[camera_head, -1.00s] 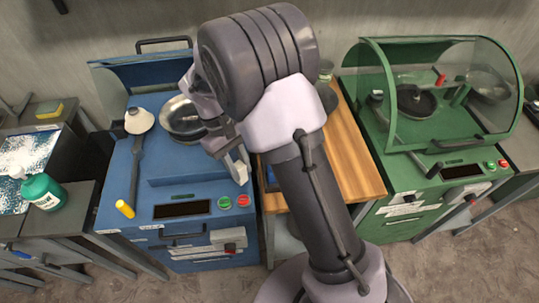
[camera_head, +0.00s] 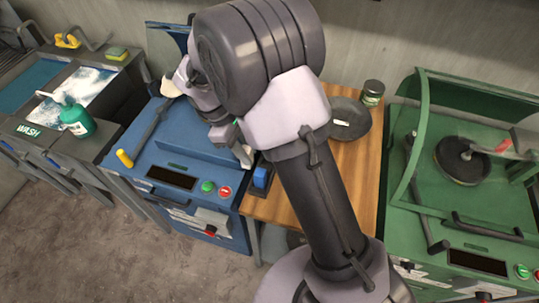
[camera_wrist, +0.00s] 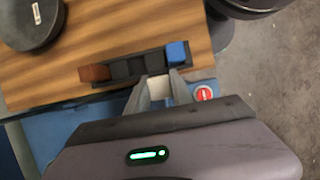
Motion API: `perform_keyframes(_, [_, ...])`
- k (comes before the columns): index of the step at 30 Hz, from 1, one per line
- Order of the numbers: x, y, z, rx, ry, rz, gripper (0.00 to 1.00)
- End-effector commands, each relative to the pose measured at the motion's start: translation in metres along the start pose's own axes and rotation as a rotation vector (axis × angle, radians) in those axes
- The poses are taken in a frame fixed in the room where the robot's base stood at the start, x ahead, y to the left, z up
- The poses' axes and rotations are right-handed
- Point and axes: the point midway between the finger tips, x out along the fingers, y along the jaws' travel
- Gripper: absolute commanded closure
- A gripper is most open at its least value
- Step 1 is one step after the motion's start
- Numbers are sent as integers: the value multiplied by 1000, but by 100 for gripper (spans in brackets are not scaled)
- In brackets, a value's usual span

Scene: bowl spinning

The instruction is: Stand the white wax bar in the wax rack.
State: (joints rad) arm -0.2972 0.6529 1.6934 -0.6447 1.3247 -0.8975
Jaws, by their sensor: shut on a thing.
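The white wax bar (camera_wrist: 157,87) is between the two fingers of my gripper (camera_wrist: 163,80) in the wrist view, and the fingers are shut on it. The black wax rack (camera_wrist: 135,66) lies on the wooden top just beyond the fingertips. A brown bar (camera_wrist: 95,73) stands at its left end and a blue bar (camera_wrist: 177,53) at its right end; the slots between look empty. The head view shows my gripper (camera_head: 243,152) beside the blue bar (camera_head: 262,179), while my arm hides most of the rack. Whether the white bar touches the rack cannot be told.
The rack is close to the front edge of the wooden table (camera_head: 270,212). A dark round lidded thing (camera_head: 350,119) and a jar (camera_head: 373,93) stand farther back. The blue machine (camera_head: 190,150) adjoins on the left, the green machine (camera_head: 425,170) on the right.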

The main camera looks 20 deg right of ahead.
Motion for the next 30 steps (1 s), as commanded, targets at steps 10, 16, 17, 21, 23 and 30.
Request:
perform_keyframes(10, [24,47,39,3,1,1,100])
perform_keyframes(16, [60,49,27,0,0,0,100])
perform_keyframes(17, [60,49,27,0,1,0,100])
perform_keyframes(21, [56,48,28,0,1,1,100])
perform_keyframes(23, [57,48,28,0,1,1,100])
perform_keyframes(30, [59,48,27,1,1,1,51])
